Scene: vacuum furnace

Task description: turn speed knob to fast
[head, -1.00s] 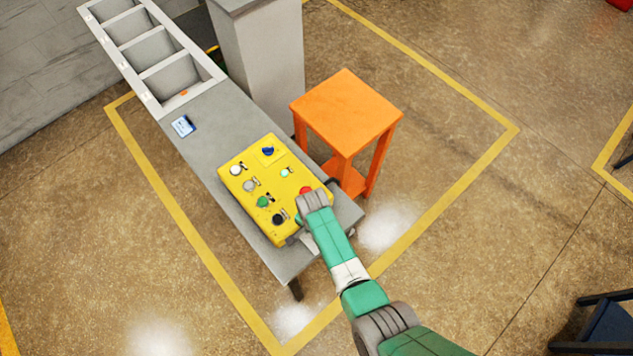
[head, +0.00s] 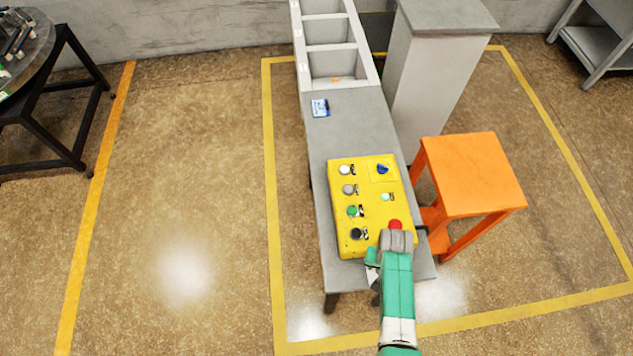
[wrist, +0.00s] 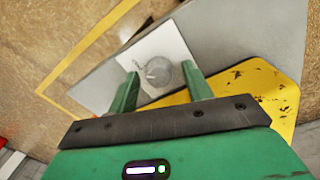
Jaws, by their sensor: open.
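A round grey knob (wrist: 157,71) sits on a white plate (wrist: 178,42) in the wrist view. A pointer and small markings show on it, too small to read. My gripper (wrist: 161,74) is open, with one green finger on each side of the knob. I cannot tell whether the fingers touch it. In the head view my arm end covers the near end of the grey bench (head: 343,125), and the knob and its plate are hidden there. A yellow control box (head: 374,244) stands on the bench just beyond my wrist; its edge also shows in the wrist view (wrist: 262,88).
The box carries a blue selector (head: 383,169), a red button (head: 395,225) close to my wrist, and several other buttons. An orange stool (head: 470,170) stands right of the bench, near a grey pedestal (head: 430,75). Floor left of the bench is clear.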

